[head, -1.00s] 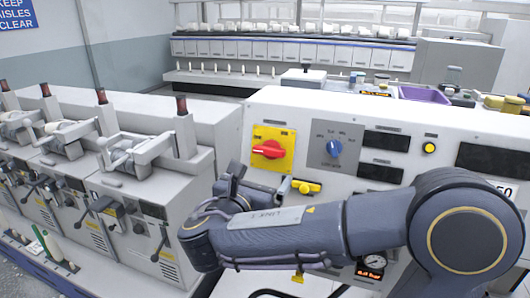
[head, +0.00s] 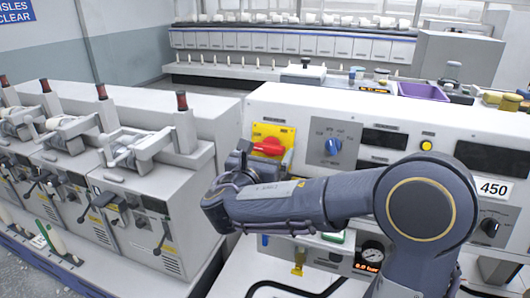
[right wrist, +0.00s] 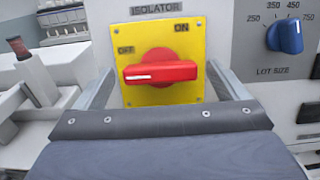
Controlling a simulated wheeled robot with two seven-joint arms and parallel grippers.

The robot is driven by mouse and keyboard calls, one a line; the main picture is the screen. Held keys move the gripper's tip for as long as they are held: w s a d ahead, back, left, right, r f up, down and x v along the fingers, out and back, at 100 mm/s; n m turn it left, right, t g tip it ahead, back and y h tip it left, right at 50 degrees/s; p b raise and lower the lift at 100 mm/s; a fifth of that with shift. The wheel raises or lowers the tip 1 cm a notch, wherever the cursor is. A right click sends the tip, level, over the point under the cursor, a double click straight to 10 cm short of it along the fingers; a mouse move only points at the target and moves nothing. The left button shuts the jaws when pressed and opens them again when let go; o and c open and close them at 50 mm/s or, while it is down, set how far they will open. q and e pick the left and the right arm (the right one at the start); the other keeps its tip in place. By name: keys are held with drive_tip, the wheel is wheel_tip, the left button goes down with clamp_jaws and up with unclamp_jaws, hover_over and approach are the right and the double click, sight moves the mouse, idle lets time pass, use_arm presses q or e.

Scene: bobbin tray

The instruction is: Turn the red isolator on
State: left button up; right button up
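The red isolator knob (head: 268,147) sits on a yellow plate (head: 273,131) on the front of the white machine. In the right wrist view the red knob (right wrist: 160,72) lies level, its white mark at the left end beside the word OFF. ON is printed at the upper right of the yellow plate (right wrist: 191,55). My right gripper (right wrist: 162,82) is open, with one finger on each side of the plate and nothing held. In the head view my right gripper (head: 260,162) covers the plate's lower part. Contact with the knob cannot be told. My left gripper is out of view.
A blue lot size dial (head: 333,147) is right of the isolator, with dark displays (head: 385,139) and a yellow button (head: 426,145) beyond. Grey winding units (head: 150,185) stand on the left. A pressure gauge (head: 372,255) sits below my right arm.

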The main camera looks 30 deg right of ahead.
drive_tip(key=c, duration=0.9)
drive_tip(key=shift+f+m+b, duration=0.15)
drive_tip(key=shift+m+b, duration=0.65)
drive_tip(key=shift+b, duration=0.05)
drive_tip(key=m+g+b, duration=0.1)
drive_tip(key=m+b, duration=0.1)
drive_tip(key=shift+f+m+h, duration=0.1)
drive_tip(key=shift+m+h, duration=0.2)
drive_tip(key=m+g+b, duration=0.1)
drive_tip(key=m+b, duration=0.1)
drive_tip(key=m, duration=0.1)
drive_tip(key=shift+b, duration=0.35)
drive_tip(key=m+b, duration=0.1)
drive_tip(key=m, duration=0.2)
drive_tip(key=m+g+b, duration=0.1)
drive_tip(key=m+b, duration=0.1)
drive_tip(key=m, duration=0.1)
drive_tip(key=shift+w+a+r, duration=0.1)
drive_tip(key=shift+w+r, duration=0.05)
drive_tip(key=shift+r, duration=0.05)
drive_tip(key=m+g+b, duration=0.1)
drive_tip(key=m, duration=0.3)
drive_tip(key=shift+r, duration=0.1)
drive_tip(key=shift+r+m+g+b, duration=0.1)
drive_tip(key=shift+m+g+b, duration=0.4)
drive_tip(key=shift+m, duration=1)
drive_tip(key=shift+y, duration=0.4)
